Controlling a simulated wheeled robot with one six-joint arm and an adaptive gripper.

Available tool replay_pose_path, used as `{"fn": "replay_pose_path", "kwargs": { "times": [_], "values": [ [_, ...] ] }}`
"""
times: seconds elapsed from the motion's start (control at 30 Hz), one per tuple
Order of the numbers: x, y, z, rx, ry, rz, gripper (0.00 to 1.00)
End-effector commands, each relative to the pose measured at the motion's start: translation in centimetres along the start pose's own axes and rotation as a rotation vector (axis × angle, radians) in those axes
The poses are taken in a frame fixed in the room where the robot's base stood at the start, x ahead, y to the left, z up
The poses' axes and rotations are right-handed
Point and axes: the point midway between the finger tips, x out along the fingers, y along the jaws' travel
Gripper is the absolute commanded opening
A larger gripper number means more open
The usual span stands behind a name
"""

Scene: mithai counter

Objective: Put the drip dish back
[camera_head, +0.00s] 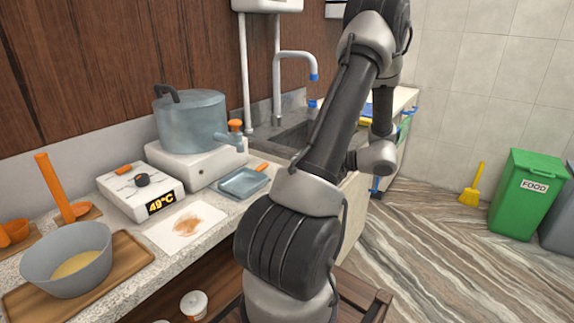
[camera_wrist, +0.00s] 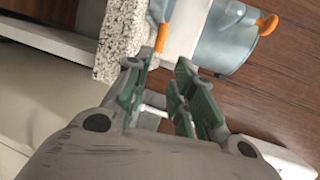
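The drip dish (camera_head: 243,182) is a shallow blue-grey square dish with an orange handle. It lies flat on the speckled counter, in front of the white base under the pot. In the wrist view its orange handle (camera_wrist: 161,38) shows just beyond my fingertips, with part of the blue dish at the top edge. My gripper (camera_wrist: 158,66) is open, its two green-padded fingers apart, with nothing held between them. The handle appears apart from the fingers. In the head view my gripper is not visible. The pot (camera_head: 192,121) has an orange-topped tap (camera_head: 235,126) on its right side.
A controller reading 49°C (camera_head: 142,190) stands left of the dish. A stained white sheet (camera_head: 187,226) lies in front. A grey bowl (camera_head: 68,258) sits on a wooden tray at left. The sink (camera_head: 292,138) lies behind; a green bin (camera_head: 530,193) stands at right.

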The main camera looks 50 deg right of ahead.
Motion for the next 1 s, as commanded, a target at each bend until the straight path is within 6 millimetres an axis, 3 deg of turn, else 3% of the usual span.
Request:
{"fn": "replay_pose_path", "kwargs": {
  "times": [0.13,0.27,0.4,0.5,0.6,0.73,0.83,1.0],
  "values": [
    [-0.7,-0.5,0.4,-0.004,-0.020,0.012,0.25],
    [2.0,-3.1,3.4,-0.025,-0.156,0.102,0.25],
    [6.1,-7.2,10.6,-0.096,-0.402,0.323,0.25],
    [7.4,-9.4,16.1,-0.189,-0.547,0.508,0.25],
    [7.3,-11.0,20.8,-0.321,-0.643,0.683,0.25],
    [6.2,-12.6,25.2,-0.540,-0.691,0.869,0.25],
    [5.0,-13.8,27.3,-0.733,-0.674,0.960,0.25],
    [3.7,-15.6,28.9,-1.017,-0.586,0.999,0.25]
  ]
}}
